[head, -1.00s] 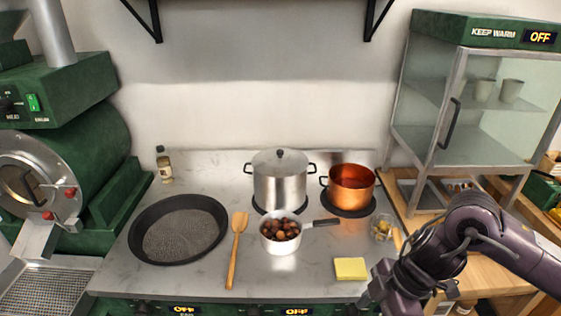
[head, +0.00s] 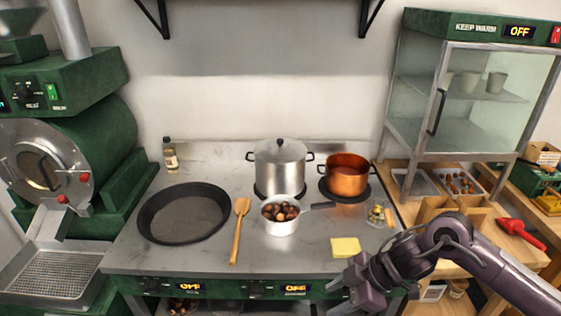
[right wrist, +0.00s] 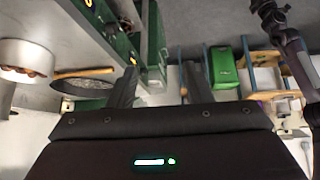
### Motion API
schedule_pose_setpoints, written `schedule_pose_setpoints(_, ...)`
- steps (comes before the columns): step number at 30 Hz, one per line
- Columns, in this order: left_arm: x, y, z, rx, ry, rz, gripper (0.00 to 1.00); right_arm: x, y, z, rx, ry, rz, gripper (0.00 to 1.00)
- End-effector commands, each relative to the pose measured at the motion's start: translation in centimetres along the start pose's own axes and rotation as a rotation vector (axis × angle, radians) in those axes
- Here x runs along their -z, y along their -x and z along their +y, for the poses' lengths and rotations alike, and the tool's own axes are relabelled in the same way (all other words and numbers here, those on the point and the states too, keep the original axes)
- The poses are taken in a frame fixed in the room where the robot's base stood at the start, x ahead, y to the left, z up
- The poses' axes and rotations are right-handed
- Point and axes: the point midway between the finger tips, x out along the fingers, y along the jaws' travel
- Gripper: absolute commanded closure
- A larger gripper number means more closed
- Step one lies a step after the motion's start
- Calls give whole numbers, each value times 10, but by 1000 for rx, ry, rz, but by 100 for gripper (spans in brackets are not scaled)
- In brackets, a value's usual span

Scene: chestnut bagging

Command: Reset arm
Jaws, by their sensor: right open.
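My right arm comes in from the right in the head view. Its gripper (head: 352,287) hangs over the front right edge of the counter, below the yellow pad (head: 345,247). In the right wrist view the two dark fingers of the gripper (right wrist: 158,88) stand apart with nothing between them. My left arm and gripper are not in view. A white saucepan (head: 283,228) with chestnuts stands at the middle of the counter, apart from my right gripper.
A black pan (head: 155,233), wooden spatula (head: 238,230), steel pot (head: 279,168) and copper pot (head: 346,178) stand on the counter. A glass jar (head: 376,214) is near my right arm. A glass warming cabinet (head: 465,125) and red scoop (head: 520,232) are at the right.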

Motion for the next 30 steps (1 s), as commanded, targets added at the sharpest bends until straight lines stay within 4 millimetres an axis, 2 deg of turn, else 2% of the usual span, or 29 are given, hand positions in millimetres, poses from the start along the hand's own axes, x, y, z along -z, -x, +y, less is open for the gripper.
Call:
schedule_pose_setpoints(1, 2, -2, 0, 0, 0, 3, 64, -1, -14, 7, -13, -27, 38, 55)
schedule_pose_setpoints(5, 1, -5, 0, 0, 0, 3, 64, -9, -49, 34, -81, -108, 136, 55)
schedule_pose_setpoints(8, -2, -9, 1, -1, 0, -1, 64, -30, -86, 55, -156, -210, 206, 55)
schedule_pose_setpoints(11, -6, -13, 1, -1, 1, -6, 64, -76, -133, 68, -257, -358, 245, 55)
schedule_pose_setpoints(12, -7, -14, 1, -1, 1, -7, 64, -100, -152, 68, -297, -421, 245, 55)
schedule_pose_setpoints(14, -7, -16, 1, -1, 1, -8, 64, -137, -178, 62, -350, -510, 228, 55)
schedule_pose_setpoints(15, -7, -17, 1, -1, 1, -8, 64, -162, -194, 54, -380, -565, 210, 55)
schedule_pose_setpoints(17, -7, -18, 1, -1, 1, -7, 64, -198, -217, 37, -417, -642, 172, 55)
schedule_pose_setpoints(18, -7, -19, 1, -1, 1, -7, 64, -221, -231, 23, -438, -690, 143, 55)
schedule_pose_setpoints(20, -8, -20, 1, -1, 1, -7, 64, -254, -250, -3, -463, -758, 93, 55)
schedule_pose_setpoints(23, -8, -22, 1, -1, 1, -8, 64, -305, -279, -54, -489, -861, 0, 55)
schedule_pose_setpoints(24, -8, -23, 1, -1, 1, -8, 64, -323, -289, -77, -495, -898, -40, 55)
schedule_pose_setpoints(26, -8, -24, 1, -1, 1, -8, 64, -348, -302, -112, -500, -949, -101, 55)
schedule_pose_setpoints(30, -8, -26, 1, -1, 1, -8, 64, -396, -324, -205, -494, -1056, -254, 55)
